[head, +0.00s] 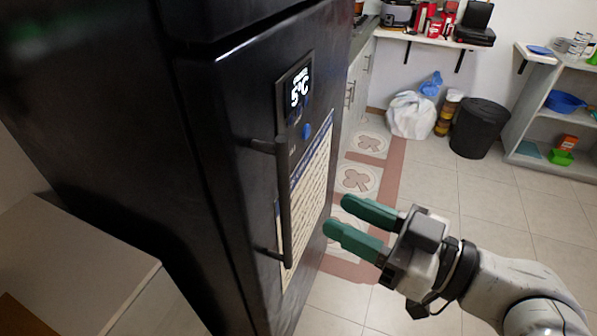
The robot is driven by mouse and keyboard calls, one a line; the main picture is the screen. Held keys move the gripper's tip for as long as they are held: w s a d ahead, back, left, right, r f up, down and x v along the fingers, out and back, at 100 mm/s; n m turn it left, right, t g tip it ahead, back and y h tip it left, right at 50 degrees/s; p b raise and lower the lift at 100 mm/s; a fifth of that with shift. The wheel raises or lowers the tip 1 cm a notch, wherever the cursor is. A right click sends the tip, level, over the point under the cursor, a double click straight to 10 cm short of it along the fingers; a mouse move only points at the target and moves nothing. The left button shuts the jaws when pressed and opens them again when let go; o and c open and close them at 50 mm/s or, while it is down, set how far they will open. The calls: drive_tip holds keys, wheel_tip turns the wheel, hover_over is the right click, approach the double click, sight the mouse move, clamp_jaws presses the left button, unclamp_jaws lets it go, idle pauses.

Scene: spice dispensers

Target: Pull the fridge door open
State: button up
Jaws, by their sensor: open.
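The black fridge door (222,120) stands at the left in the head view and looks closed. Its dark vertical handle (284,205) is fixed by an upper and a lower bracket. A display reading 5°C (299,87) and a printed sheet (313,187) are on the door beside the handle. My gripper (334,215) has green fingers, spread apart with nothing between them. It is to the right of the handle, apart from it, with its fingertips pointing left toward the door.
A pale cabinet (75,262) stands at the lower left beside the fridge. Tiled floor (480,215) is clear to the right. A black bin (480,128), a white bag (410,115) and shelves (552,105) stand farther back. A wall shelf holds several red items.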

sight(289, 190)
drive_tip(key=p+x, duration=0.2)
drive_tip(key=x, duration=0.8)
drive_tip(key=shift+w+a+r, duration=0.15)
drive_tip(key=shift+w+a, duration=0.1)
drive_tip(key=shift+a, duration=0.05)
drive_tip(key=shift+c, duration=0.5)
clamp_jaws()
